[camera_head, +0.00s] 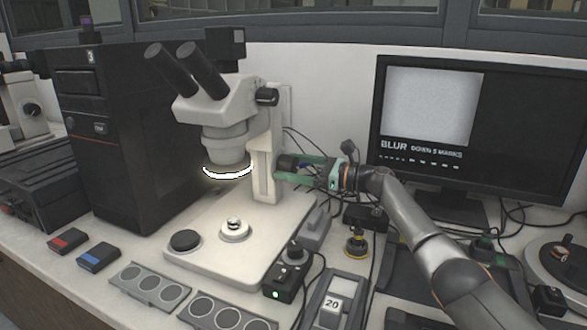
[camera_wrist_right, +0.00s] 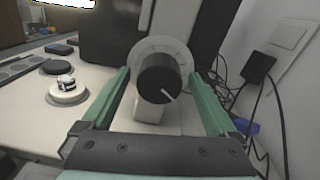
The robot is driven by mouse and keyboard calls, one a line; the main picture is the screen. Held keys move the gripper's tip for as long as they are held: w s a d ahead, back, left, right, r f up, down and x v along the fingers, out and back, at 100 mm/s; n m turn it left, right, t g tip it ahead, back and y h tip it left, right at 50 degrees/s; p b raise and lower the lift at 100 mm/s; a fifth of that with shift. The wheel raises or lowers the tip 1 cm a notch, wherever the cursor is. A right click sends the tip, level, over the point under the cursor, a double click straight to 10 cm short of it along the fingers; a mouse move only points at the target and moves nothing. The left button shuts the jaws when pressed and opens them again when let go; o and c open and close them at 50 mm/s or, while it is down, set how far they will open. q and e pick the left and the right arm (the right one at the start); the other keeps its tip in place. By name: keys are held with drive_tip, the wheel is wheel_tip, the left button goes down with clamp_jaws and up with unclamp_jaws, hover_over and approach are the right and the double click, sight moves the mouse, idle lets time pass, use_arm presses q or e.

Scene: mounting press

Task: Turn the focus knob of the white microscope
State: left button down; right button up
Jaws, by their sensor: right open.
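The white microscope (camera_head: 225,110) stands on its pale base behind the middle of the bench, with a lit ring under its head. Its black focus knob (camera_head: 287,162) sticks out at the right of the column. In the right wrist view the knob (camera_wrist_right: 163,78) faces me, with a white line pointing to the lower right and a pale marked dial behind it. My right gripper (camera_head: 299,169) is open at the knob, with one green finger on each side; gaps show between fingers and knob in the wrist view (camera_wrist_right: 160,74). My left gripper is out of view.
A monitor (camera_head: 470,130) at the right shows a pale blank picture with "BLUR" and "DOWN" text and marks. A black computer tower (camera_head: 125,130) stands left of the microscope. Cables, a small black control box (camera_head: 287,280) and slide trays (camera_head: 150,285) crowd the bench front.

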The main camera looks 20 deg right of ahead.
drive_tip(key=c, duration=1.3)
drive_tip(key=shift+n, duration=0.7)
drive_tip(key=shift+c, duration=0.3)
drive_tip(key=o, duration=1.4)
drive_tip(key=shift+c, duration=0.2)
drive_tip(key=shift+d, duration=0.1)
